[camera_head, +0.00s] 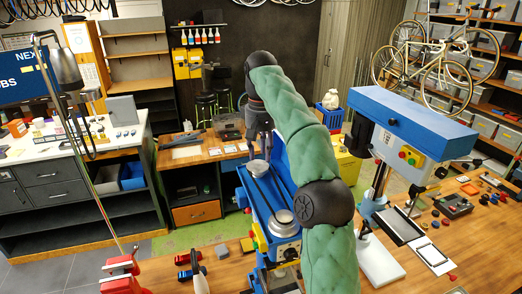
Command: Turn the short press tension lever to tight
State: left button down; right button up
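The short press (287,249) stands in the middle, with its blue top housing open. A belt and a silver pulley (282,222) show inside it. My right arm, in green padding, rises from the bottom, bends over the press and points down at its far end. My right gripper (259,148) is dark and small there, at the far end of the open housing. Its fingers are too small and dark to tell open from shut. I cannot make out the tension lever; the arm covers part of the housing's right side. My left gripper is not in view.
A taller drill press with a closed blue top (415,121) stands to the right. A red vise (122,277) is at the lower left. The wooden bench (228,273) holds small tools and parts. A second wooden table (182,164) stands behind on the left.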

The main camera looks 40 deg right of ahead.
aim_at(247, 210)
jog(key=k+l, duration=0.7)
jog(key=k, duration=0.2)
jog(key=k+l, duration=0.7)
jog(key=k, duration=0.15)
